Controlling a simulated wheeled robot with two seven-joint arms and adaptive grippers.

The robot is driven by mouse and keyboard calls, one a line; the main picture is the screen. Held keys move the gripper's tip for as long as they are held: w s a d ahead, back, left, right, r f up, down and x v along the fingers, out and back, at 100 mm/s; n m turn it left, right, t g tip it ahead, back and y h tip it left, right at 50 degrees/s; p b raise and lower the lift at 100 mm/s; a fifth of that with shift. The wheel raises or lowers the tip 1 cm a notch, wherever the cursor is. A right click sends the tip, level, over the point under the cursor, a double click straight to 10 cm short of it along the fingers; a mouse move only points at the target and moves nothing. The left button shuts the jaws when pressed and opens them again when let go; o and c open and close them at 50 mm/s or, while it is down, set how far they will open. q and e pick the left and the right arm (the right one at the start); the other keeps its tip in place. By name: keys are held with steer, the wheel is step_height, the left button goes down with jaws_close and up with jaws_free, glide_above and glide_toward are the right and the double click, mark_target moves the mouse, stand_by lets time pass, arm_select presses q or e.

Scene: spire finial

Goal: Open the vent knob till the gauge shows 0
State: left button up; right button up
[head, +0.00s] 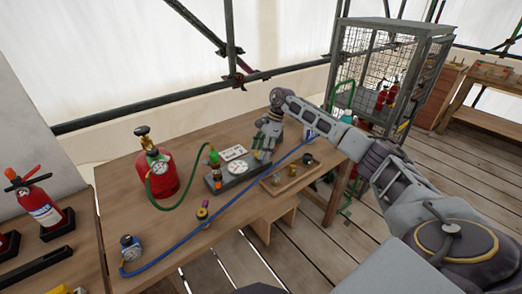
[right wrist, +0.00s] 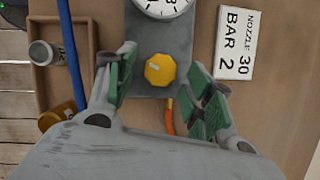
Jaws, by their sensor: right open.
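The yellow vent knob (right wrist: 160,70) sits on a grey block below the white gauge (right wrist: 163,5) in the right wrist view, where the gauge is cut off by the top edge. The gauge also shows in the head view (head: 236,168), too small to read. My right gripper (right wrist: 166,85) is open, its green-padded fingers apart on either side of the knob, with gaps visible. In the head view my right gripper (head: 264,148) is over the right end of the grey block and hides the knob. My left gripper is not in view.
A printed card (right wrist: 235,43) reads "NOZZLE 30 BAR 2". A red cylinder (head: 168,178) with a green hose stands left of the block. A blue hose (head: 232,205) crosses the table front. A wooden tray (head: 293,180) with small parts lies to the right.

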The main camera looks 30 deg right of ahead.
steer(key=v, duration=1.2)
steer(key=shift+f, duration=0.1)
stand_by(0.5)
